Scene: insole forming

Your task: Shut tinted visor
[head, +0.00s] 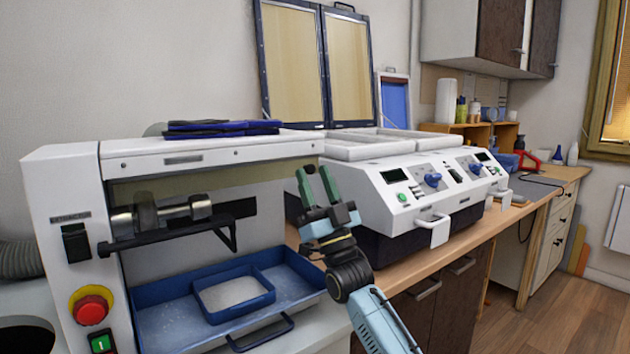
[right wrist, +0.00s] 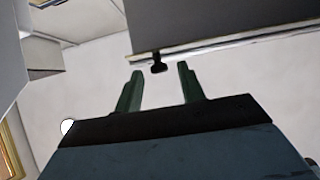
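The white grinding machine (head: 210,150) stands at the left. A brownish see-through band (head: 290,168) shows under its white top front, possibly the tinted visor; its full outline is unclear. My right gripper (head: 316,182) is at the machine's front right, fingers pointing up, open and empty in the head view. In the right wrist view the two green fingers (right wrist: 160,90) are apart, with a small black knob (right wrist: 157,62) on the edge of a grey panel (right wrist: 220,28) seen beyond them. I cannot tell which part that panel is. My left gripper is not in view.
A blue tray (head: 300,292) lies below the grinding rollers (head: 165,214). A white press (head: 405,185) stands right of my gripper, its two framed lids (head: 293,65) raised. A red stop button (head: 91,308) sits on the machine's left front. Floor at right is clear.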

